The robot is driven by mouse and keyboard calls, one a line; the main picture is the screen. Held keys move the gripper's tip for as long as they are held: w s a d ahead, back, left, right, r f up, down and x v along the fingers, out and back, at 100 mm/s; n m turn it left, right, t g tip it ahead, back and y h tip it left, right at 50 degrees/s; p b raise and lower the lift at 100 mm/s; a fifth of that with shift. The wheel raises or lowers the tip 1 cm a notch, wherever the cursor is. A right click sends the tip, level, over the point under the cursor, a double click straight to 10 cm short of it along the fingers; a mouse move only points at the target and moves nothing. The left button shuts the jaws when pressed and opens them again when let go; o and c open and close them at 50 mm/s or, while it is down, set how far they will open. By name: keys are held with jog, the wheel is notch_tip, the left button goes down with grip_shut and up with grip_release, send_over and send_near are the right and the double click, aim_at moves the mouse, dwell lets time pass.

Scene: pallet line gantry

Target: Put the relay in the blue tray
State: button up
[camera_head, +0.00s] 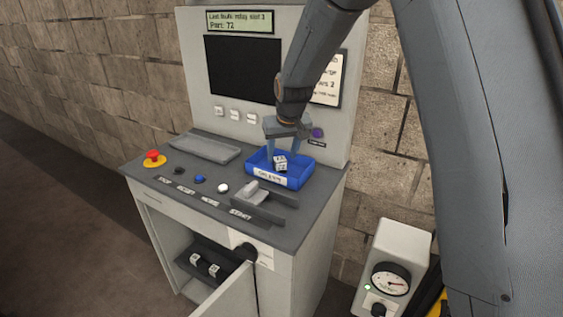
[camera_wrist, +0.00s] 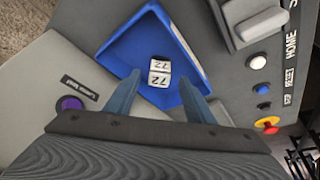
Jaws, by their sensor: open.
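The relay (camera_head: 280,163) is a small white block with dark markings, lying in the blue tray (camera_head: 294,181) on the console top. In the wrist view the relay (camera_wrist: 160,72) shows the number 72 on two faces and rests on the floor of the blue tray (camera_wrist: 118,52). My gripper (camera_head: 283,157) is over the tray, with its fingers on either side of the relay. In the wrist view my gripper (camera_wrist: 158,92) is open, with gaps between the fingers and the relay.
A grey tray (camera_head: 204,148) sits at the console's back left. A red button (camera_head: 153,156) and several other buttons line the front. A grey lever (camera_head: 252,190) stands beside the blue tray. The cabinet door (camera_head: 232,292) below is open, with white-labelled parts (camera_head: 205,264) inside. A gauge box (camera_head: 393,268) stands right.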

jog(key=a+b+v, duration=0.1)
jog(key=b+v, duration=0.1)
jog(key=v, duration=0.6)
jog(key=s+d+f+g, duration=0.1)
jog(key=s+d+f, duration=0.2)
jog(key=s, duration=0.6)
jog(key=s+d+f+m+g, duration=0.1)
jog(key=s+d+f, duration=0.3)
jog(key=s, duration=0.6)
jog(key=s+d+f+m+h, duration=0.1)
jog(key=s+d+f, duration=0.3)
jog(key=s, duration=0.5)
jog(key=d, duration=0.2)
jog(key=shift+s+d+g, duration=0.25)
jog(key=shift+d+g, duration=0.05)
jog(key=shift+g, duration=0.1)
jog(key=shift+f, duration=0.15)
jog(key=shift+f+b, duration=0.25)
jog(key=shift+b, duration=0.15)
